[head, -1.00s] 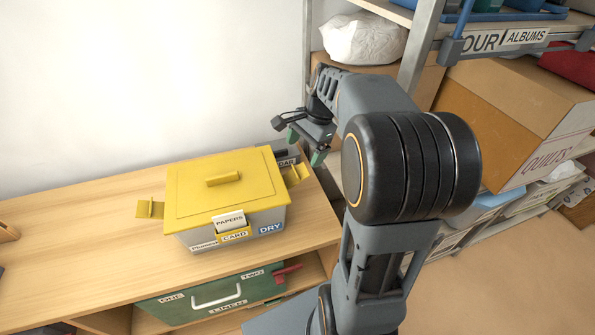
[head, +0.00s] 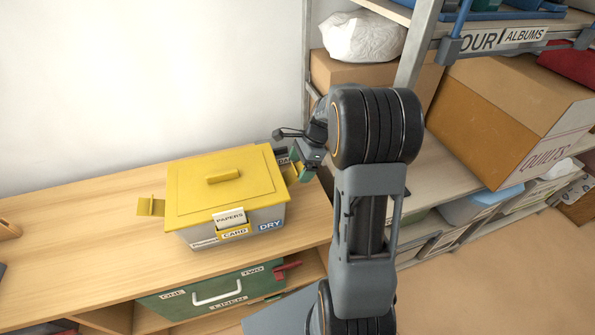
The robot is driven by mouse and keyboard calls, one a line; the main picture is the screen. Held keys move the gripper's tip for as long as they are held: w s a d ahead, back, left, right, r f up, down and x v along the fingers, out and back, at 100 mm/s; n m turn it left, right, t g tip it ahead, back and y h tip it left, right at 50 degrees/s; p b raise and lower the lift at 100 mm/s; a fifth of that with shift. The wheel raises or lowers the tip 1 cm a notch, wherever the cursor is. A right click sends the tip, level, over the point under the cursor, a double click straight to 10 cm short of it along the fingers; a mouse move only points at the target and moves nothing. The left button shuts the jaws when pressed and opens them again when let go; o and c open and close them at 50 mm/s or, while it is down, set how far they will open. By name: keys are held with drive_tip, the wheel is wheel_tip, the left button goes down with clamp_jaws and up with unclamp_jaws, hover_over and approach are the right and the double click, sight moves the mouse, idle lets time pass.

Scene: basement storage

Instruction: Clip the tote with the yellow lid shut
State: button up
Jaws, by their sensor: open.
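The tote (head: 250,223) is a grey box on the wooden bench, with labels on its front such as "CARD" and "DRY". Its yellow lid (head: 190,204) with a raised handle lies on top. A yellow clip (head: 151,206) sticks outward on the left side. My gripper (head: 301,172) is open at the right end of the tote, close beside the lid's right edge. The right-hand clip is mostly hidden behind the gripper, and I cannot tell whether they touch.
A green "LINEN" box (head: 185,300) sits on the shelf below. Shelving with a "QUILTS" carton (head: 515,110) stands at right.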

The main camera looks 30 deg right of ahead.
sight(293, 174)
drive_tip(key=shift+x, duration=1.35)
drive_tip(key=shift+c, duration=0.2)
drive_tip(key=c, duration=0.7)
drive_tip(key=p, duration=0.1)
drive_tip(key=r+h+p, duration=0.1)
drive_tip(key=shift+w+a+r+h+p, duration=0.1)
drive_tip(key=shift+a+r+h+p, duration=0.15)
drive_tip(key=shift+h+p, duration=0.1)
drive_tip(key=shift+a+r+h+p, duration=0.25)
drive_tip(key=shift+r+h+p, duration=0.05)
drive_tip(key=shift+h+p, duration=0.4)
drive_tip(key=h, duration=0.1)
drive_tip(key=a+h, duration=0.1)
drive_tip(key=shift+w+r+g+h, duration=0.15)
drive_tip(key=shift+r+g+h, duration=0.1)
drive_tip(key=shift+g+h, duration=0.15)
drive_tip(key=shift+a+r+h+b, duration=0.25)
drive_tip(key=shift+r+h+b, duration=0.05)
drive_tip(key=shift+h+b, duration=0.45)
